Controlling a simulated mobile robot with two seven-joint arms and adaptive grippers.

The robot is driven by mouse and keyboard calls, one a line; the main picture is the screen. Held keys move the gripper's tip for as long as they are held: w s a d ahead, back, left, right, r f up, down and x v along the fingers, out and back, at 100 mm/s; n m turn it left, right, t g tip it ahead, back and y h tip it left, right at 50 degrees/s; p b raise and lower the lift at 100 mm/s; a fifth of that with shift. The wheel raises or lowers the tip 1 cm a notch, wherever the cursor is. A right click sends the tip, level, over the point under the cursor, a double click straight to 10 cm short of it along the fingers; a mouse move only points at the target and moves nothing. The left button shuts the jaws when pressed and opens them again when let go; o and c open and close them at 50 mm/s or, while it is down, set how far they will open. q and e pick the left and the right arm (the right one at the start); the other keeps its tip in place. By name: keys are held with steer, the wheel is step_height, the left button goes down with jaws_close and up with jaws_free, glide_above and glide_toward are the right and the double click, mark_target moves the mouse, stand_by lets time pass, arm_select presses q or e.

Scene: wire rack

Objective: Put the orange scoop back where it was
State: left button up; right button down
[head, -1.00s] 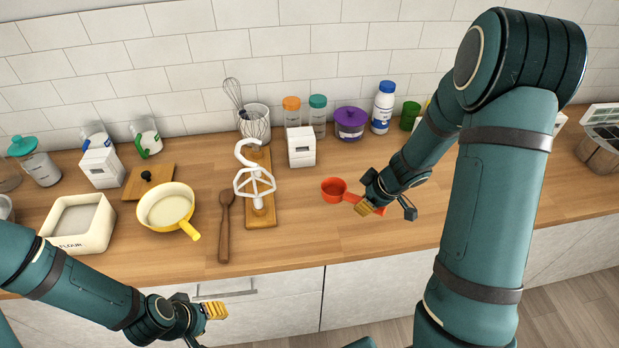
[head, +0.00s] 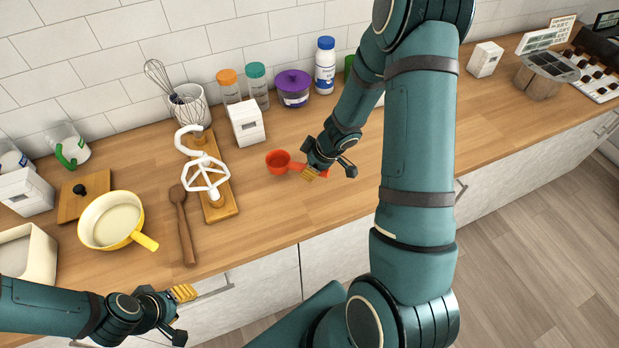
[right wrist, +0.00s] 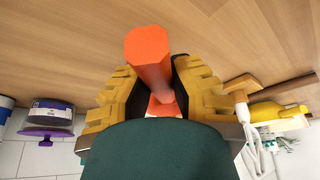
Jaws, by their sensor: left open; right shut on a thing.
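The orange scoop (head: 279,162) is at the middle of the wooden counter, its cup to the left and its handle toward the right. My right gripper (head: 311,172) is shut on its handle. In the right wrist view the handle (right wrist: 149,55) sticks out between the yellow finger pads of the gripper (right wrist: 160,90). I cannot tell whether the scoop touches the counter or is just above it. My left gripper (head: 182,312) is open and empty in front of the counter's edge, at lower left.
A board (head: 217,208) with a white beater stands left of the scoop, beside a wooden spoon (head: 185,228) and a yellow pan (head: 112,218). Behind are a white box (head: 247,124), a purple-lidded pot (head: 292,90) and a white bottle (head: 325,66). The counter in front of the scoop is clear.

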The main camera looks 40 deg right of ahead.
mark_target(310, 185)
steer(key=shift+f+b, duration=1.45)
steer(key=shift+f, duration=0.55)
steer(key=shift+r, duration=0.15)
steer(key=c, duration=1)
jaws_free()
steer(key=shift+f, duration=0.2)
